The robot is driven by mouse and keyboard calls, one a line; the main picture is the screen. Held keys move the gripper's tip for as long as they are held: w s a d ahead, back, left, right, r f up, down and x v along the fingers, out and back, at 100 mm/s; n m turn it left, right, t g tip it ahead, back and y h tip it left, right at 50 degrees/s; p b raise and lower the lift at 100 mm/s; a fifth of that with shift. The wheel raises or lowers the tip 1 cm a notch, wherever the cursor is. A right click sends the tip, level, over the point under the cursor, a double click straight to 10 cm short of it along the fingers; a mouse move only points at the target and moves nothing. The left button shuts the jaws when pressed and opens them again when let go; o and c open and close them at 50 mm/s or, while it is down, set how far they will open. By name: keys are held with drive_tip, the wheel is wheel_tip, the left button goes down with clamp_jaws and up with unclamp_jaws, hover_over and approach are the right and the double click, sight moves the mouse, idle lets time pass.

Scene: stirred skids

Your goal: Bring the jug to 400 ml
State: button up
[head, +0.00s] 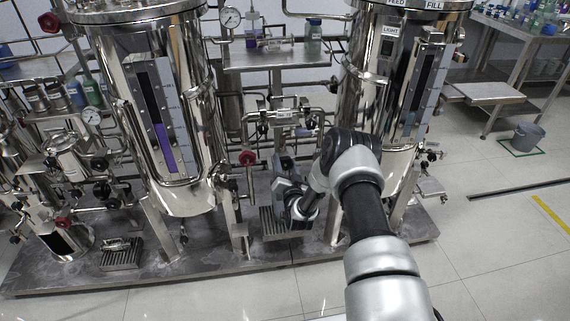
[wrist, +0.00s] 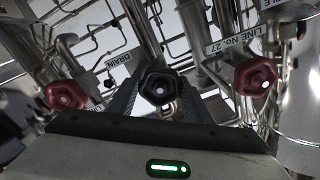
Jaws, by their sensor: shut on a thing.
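My gripper (wrist: 159,98) is shut on a black handwheel (wrist: 158,84), seen in the middle of the wrist view between its two dark fingers. In the head view my arm reaches in between the two steel vessels, and its wrist covers the valve area. A DRAIN label (wrist: 118,60) is on the pipework just left of the handwheel. I cannot make out the jug in either view; it may be hidden behind my arm. A slatted drip tray (head: 272,222) lies on the skid floor beside my wrist.
Left vessel (head: 190,90) has a sight glass (head: 165,145) with purple liquid; right vessel (head: 362,75) has one (head: 418,95) too. Red handwheels flank the black one, left (wrist: 66,94) and right (wrist: 255,77), the latter by a LINE No. 27 label (wrist: 234,40). A grey bucket (head: 527,138) stands far right.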

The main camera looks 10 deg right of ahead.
drive_tip(key=m, duration=0.6)
drive_tip(key=shift+f+m, duration=0.1)
drive_tip(key=shift+m, duration=0.2)
drive_tip(key=m, duration=0.5)
drive_tip(key=shift+m, duration=0.4)
drive_tip(key=o, duration=1)
drive_tip(key=shift+s, duration=0.1)
drive_tip(key=s+p, duration=0.3)
drive_tip(key=s, duration=1.4)
drive_tip(key=shift+s+p, duration=0.2)
drive_tip(key=shift+p, duration=0.2)
drive_tip(key=shift+w, duration=0.1)
